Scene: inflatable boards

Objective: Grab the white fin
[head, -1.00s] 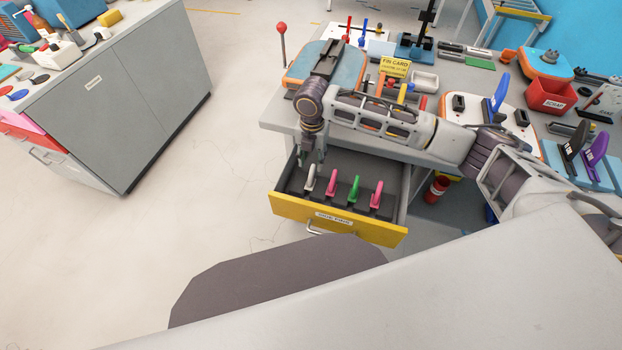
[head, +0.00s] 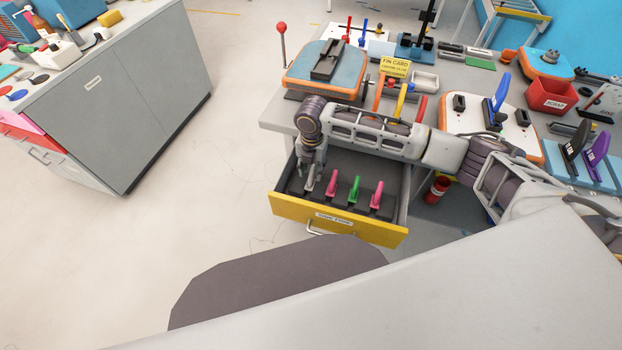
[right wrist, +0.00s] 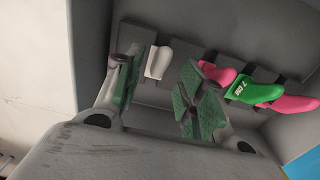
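The white fin (right wrist: 158,62) stands leftmost in a row of fins in the open drawer (head: 290,208). In the right wrist view it shows between the two spread, green-padded fingers of my right gripper (right wrist: 157,88), apart from both. In the head view my right gripper (head: 309,176) points down into the drawer's left end and partly hides the white fin (head: 310,186). The gripper is open and empty. My left gripper is not in view.
A pink fin (head: 333,184), a green fin (head: 354,188) and another pink fin (head: 377,195) stand right of the white one. The right finger is near the first pink fin in the wrist view. The workbench (head: 275,118) overhangs the drawer's back.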

